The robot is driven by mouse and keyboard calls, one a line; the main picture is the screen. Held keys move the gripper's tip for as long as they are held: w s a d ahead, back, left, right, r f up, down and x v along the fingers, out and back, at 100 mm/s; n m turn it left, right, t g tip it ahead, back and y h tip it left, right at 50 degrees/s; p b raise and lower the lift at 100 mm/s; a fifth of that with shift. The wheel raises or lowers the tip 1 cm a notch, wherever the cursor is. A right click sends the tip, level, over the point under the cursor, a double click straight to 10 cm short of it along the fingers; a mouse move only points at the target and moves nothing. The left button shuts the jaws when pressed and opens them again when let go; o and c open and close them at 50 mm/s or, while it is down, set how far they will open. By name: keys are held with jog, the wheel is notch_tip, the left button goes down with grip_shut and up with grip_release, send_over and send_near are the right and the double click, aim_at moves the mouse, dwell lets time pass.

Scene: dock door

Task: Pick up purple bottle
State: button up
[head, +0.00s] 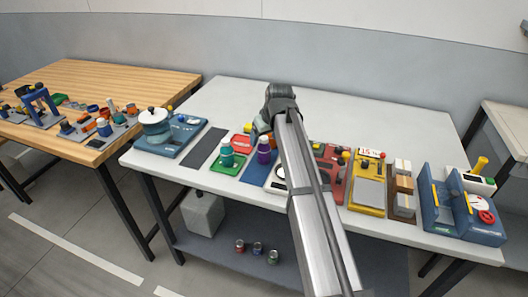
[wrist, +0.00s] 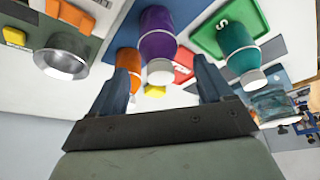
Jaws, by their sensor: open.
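The purple bottle (head: 263,152) stands upright on the white table in the head view, left of my arm and beside a teal bottle. In the wrist view the purple bottle (wrist: 157,38), with its pale cap, shows between and beyond my two fingers. My gripper (head: 259,127) is above and slightly behind the bottle in the head view, partly hidden by my wrist. In the wrist view my gripper (wrist: 165,82) is open, with nothing held between its fingers. I cannot tell the exact gap to the cap.
A teal bottle (wrist: 237,48) on a green tray (head: 221,167) and an orange bottle (wrist: 128,62) are close on either side. A metal cup (wrist: 62,57) is farther left in the wrist view. A blue machine (head: 168,133) stands at the table's left. The table's rear strip is clear.

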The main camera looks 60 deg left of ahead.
aim_at(263, 144)
jog(key=x, duration=0.4)
jog(key=shift+d+f, duration=0.1)
jog(key=shift+d, duration=0.05)
jog(key=shift+c, duration=0.3)
jog(key=c, duration=1.2)
